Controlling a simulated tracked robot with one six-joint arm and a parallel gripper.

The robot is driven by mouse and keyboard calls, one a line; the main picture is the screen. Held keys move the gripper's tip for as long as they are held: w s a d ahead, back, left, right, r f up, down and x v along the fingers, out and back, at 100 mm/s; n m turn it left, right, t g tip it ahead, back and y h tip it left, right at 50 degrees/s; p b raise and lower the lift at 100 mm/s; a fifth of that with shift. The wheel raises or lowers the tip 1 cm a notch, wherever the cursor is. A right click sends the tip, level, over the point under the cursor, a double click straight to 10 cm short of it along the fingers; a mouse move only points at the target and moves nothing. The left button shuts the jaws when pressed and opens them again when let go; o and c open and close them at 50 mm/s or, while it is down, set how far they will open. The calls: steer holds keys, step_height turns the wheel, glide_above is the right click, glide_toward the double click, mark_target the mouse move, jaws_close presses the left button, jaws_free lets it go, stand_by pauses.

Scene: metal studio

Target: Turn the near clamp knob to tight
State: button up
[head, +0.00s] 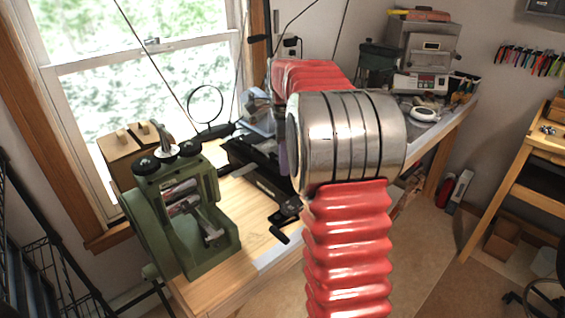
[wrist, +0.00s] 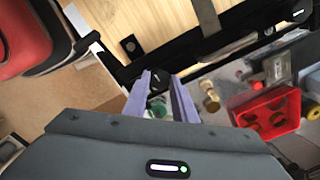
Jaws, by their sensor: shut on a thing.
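The near clamp knob (wrist: 157,77) is a small black round knob with a light mark on its face, in the wrist view. My gripper (wrist: 159,84) has purple fingers, one on each side of this knob, and is shut on it. A second black knob (wrist: 299,14) with a light mark sits at the top right corner of the wrist view, on the same black frame. In the head view the black clamp frame (head: 262,183) lies on the wooden bench behind my arm. My arm hides most of the gripper and the knob there; only a purple sliver shows.
A green rolling mill (head: 190,210) stands left of the frame on the bench. A magnifier ring (head: 205,104) stands behind it. In the wrist view, a red tray (wrist: 268,110) and a brass piece (wrist: 210,98) lie right of the fingers. Open floor is at the right.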

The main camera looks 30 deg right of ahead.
steer(key=m, duration=0.6)
steer(key=shift+m, duration=0.3)
stand_by(0.4)
steer(key=o, duration=1)
steer(key=shift+o, duration=0.2)
step_height(320, 180, up, 14)
steer(key=shift+f, duration=0.15)
stand_by(0.3)
